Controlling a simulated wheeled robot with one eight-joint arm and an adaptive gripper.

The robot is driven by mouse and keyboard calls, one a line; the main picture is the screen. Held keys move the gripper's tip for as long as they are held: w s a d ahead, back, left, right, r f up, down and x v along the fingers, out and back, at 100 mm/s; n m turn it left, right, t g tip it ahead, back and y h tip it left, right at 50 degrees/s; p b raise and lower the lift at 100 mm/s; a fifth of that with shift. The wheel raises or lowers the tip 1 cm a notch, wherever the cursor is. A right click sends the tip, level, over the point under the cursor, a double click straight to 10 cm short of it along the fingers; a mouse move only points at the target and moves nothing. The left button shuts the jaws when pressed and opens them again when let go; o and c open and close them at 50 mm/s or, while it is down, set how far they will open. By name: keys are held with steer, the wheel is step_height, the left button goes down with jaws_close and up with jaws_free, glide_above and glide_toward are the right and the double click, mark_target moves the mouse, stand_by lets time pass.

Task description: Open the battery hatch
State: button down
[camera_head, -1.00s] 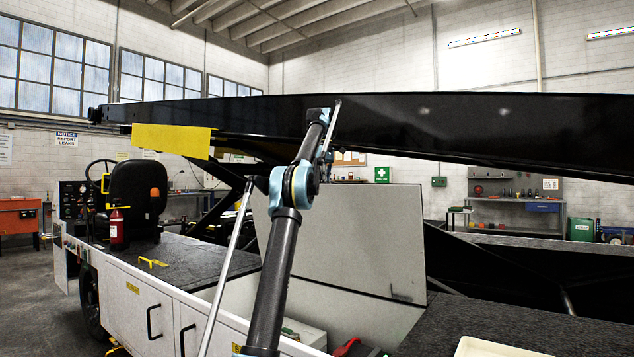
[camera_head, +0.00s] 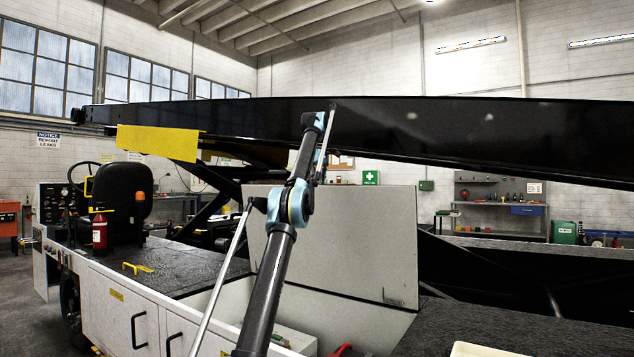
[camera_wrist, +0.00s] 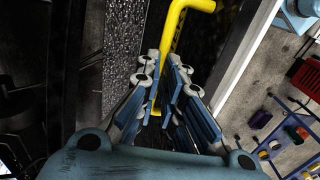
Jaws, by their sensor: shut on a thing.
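The hatch lid (camera_head: 345,245) stands raised and nearly upright on the loader's deck, its pale grey face toward the head camera. The open compartment lies below it; its pale inner wall (camera_head: 345,318) shows. My arm crosses in front of the lid and reaches past its top edge. In the wrist view, my gripper (camera_wrist: 163,82) is shut around a yellow bar handle (camera_wrist: 176,30) beside dark, rough plating (camera_wrist: 130,48). The grip point is hidden from the head view, apparently behind the lid.
A long black boom (camera_head: 400,125) spans above the lid. A silver rod (camera_head: 221,282) slants left of my arm. Left are a seat (camera_head: 124,190), a red extinguisher (camera_head: 100,233) and another yellow handle (camera_head: 137,268) on the deck. A red object (camera_head: 341,350) shows low in the compartment.

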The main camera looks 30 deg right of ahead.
steer(key=shift+d+f, duration=0.75)
steer(key=shift+d, duration=0.25)
steer(key=c, duration=1.9)
jaws_free()
steer(key=o, duration=0.4)
steer(key=shift+w+d+f, duration=0.45)
steer(key=shift+d+f, duration=0.2)
steer(key=o, duration=0.5)
steer(key=shift+w, duration=0.2)
steer(key=shift+o, duration=1.2)
steer(key=shift+w+d+f, duration=0.1)
steer(key=shift+w+f, duration=0.05)
steer(key=shift+w, duration=0.15)
steer(key=shift+s+a+r, duration=0.15)
steer(key=shift+a+r, duration=0.2)
steer(key=shift+a, duration=0.1)
steer(key=c, duration=0.5)
steer(key=shift+s+r, duration=0.1)
steer(key=shift+r, duration=0.05)
steer(key=shift+c, duration=1.3)
steer(key=shift+o, duration=0.4)
steer(key=shift+a, duration=0.1)
